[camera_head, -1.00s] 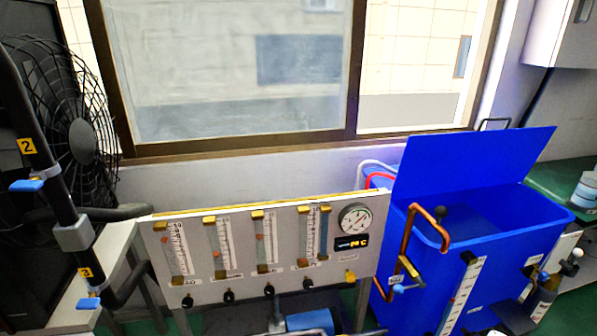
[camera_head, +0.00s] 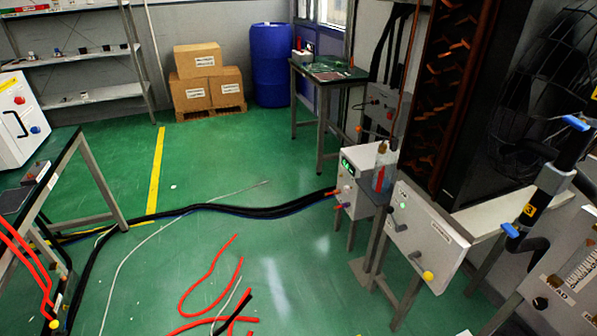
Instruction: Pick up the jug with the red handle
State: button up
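I cannot make out a jug with a red handle for certain in this view. A small translucent bluish container (camera_head: 383,172) with a red upright strip stands beside a white box with a green display (camera_head: 358,182). It is too small to tell whether the strip is a handle. My gripper is not in view.
Red hoses (camera_head: 212,285) and a thick black cable bundle (camera_head: 265,210) lie on the green floor. A bench frame (camera_head: 100,185) stands left, a small table (camera_head: 328,78) at the back. Cardboard boxes (camera_head: 208,92) and a blue barrel (camera_head: 270,65) stand behind.

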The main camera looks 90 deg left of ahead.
aim_at(386, 162)
jog(key=u, duration=2.65)
jog(key=z, duration=1)
jog(key=k+j+z, duration=0.1)
jog(key=z, duration=0.85)
jog(key=k+z, duration=0.15)
jog(key=z, duration=0.3)
jog(key=k+z, duration=0.1)
jog(key=z, duration=0.35)
jog(key=k+l+z, duration=0.1)
jog(key=k+u, duration=0.2)
jog(key=u, duration=2.5)
